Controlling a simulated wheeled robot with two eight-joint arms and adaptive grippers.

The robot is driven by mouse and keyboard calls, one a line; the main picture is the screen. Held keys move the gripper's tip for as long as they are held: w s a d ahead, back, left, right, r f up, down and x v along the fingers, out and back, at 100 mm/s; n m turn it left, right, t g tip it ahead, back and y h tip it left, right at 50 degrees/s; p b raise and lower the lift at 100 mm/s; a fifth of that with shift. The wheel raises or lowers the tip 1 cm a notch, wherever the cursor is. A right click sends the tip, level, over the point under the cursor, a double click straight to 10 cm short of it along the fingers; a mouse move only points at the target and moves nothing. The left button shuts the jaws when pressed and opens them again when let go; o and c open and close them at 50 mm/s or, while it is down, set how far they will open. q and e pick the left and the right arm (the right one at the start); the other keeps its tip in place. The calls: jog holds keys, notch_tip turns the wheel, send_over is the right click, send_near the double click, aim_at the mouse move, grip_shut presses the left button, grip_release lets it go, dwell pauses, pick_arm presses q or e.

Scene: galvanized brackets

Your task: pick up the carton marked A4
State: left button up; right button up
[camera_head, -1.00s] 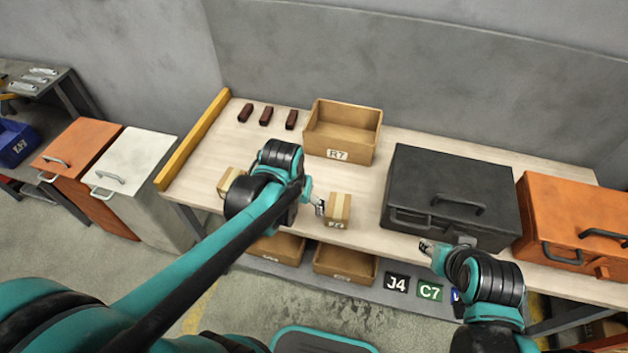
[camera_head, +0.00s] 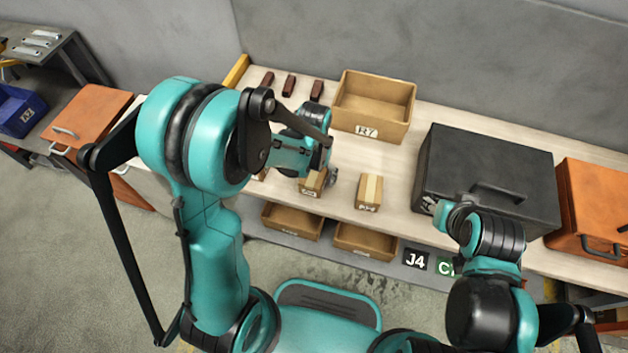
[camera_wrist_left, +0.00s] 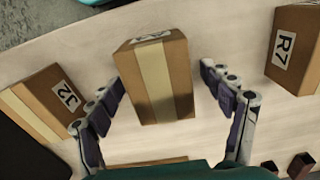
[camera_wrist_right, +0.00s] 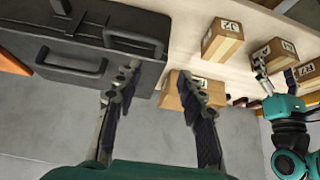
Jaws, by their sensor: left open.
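A tan carton with a pale tape strip (camera_wrist_left: 155,80) lies between the two spread fingers of my left gripper (camera_wrist_left: 163,78) in the left wrist view. Its label is too slanted to read there. In the head view this middle carton (camera_head: 313,184) is partly hidden by my left gripper (camera_head: 325,172). It also shows in the right wrist view (camera_wrist_right: 272,58), its label too small to read surely. My left gripper is open and over the carton; I cannot tell whether its fingers touch it. My right gripper (camera_wrist_right: 158,75) is open and empty, near the black case.
A carton marked J2 (camera_head: 369,192) stands right of the middle one. A carton marked R7 (camera_wrist_left: 293,50) stands on its other side. An open bin marked R7 (camera_head: 372,98) is behind. A black case (camera_head: 487,165) and orange case (camera_head: 597,205) stand right.

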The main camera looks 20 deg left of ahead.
pick_arm(q)
jog(key=shift+f, duration=0.7)
jog(key=shift+r, duration=0.1)
jog(key=c, duration=1.4)
